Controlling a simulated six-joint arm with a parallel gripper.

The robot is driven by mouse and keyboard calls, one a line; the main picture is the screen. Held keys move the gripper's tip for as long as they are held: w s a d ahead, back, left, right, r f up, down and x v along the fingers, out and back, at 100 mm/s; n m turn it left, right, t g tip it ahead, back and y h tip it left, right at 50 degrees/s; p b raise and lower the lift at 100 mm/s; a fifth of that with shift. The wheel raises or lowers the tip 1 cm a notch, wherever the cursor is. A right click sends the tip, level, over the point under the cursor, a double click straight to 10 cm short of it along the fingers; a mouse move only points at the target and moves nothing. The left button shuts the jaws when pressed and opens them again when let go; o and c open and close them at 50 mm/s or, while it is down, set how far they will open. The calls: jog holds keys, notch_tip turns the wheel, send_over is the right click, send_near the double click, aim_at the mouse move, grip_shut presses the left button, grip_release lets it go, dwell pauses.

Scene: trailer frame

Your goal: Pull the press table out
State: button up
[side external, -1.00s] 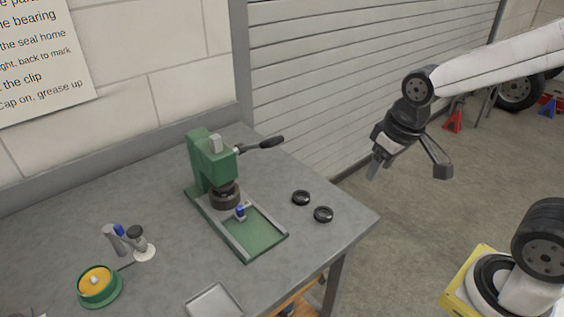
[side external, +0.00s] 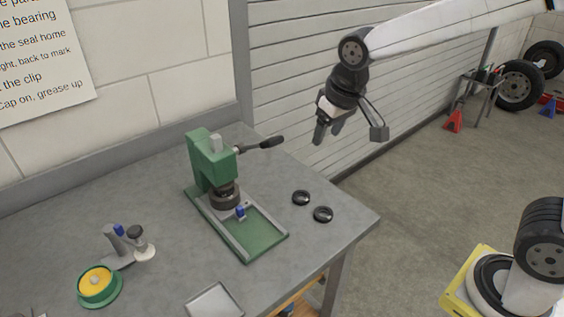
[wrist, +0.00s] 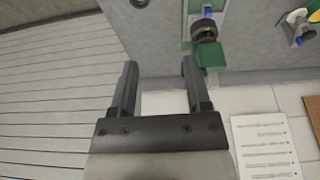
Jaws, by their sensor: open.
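The green press (side external: 212,165) stands on the grey workbench, its black-handled lever (side external: 262,144) reaching out to the right. Its press table, a green base with pale side rails (side external: 258,236), lies in front of the column and carries a small blue-topped part (side external: 240,211) just in front of the dark round piece (side external: 224,194) under the head. My gripper (side external: 326,131) is open and empty, in the air to the right of the press and apart from it. In the wrist view, its two fingers (wrist: 157,88) are spread, and the press (wrist: 208,55) shows beyond the right finger.
Two black rings (side external: 312,206) lie on the bench right of the press. A green-and-yellow tub (side external: 97,284), a small grey stand (side external: 116,242) and a shallow tray (side external: 214,302) are at the left and front. The ribbed shutter (side external: 370,60) is behind my gripper.

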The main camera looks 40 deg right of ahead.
jog(key=shift+t, duration=0.3)
jog(key=w+a, duration=0.2)
jog(key=w, duration=0.1)
jog(key=w+a, duration=0.4)
jog(key=w, duration=0.1)
jog(key=shift+w+a+f, duration=0.1)
jog(key=shift+w+f, duration=0.15)
jog(key=shift+w, duration=0.05)
send_over(239, 207)
jog(key=s, duration=0.3)
jog(key=f, duration=0.2)
notch_tip(239, 207, down, 17)
jog(key=shift+r+t, duration=0.15)
jog(key=shift+t, duration=0.15)
jog(key=shift+x, duration=3.9)
grip_shut()
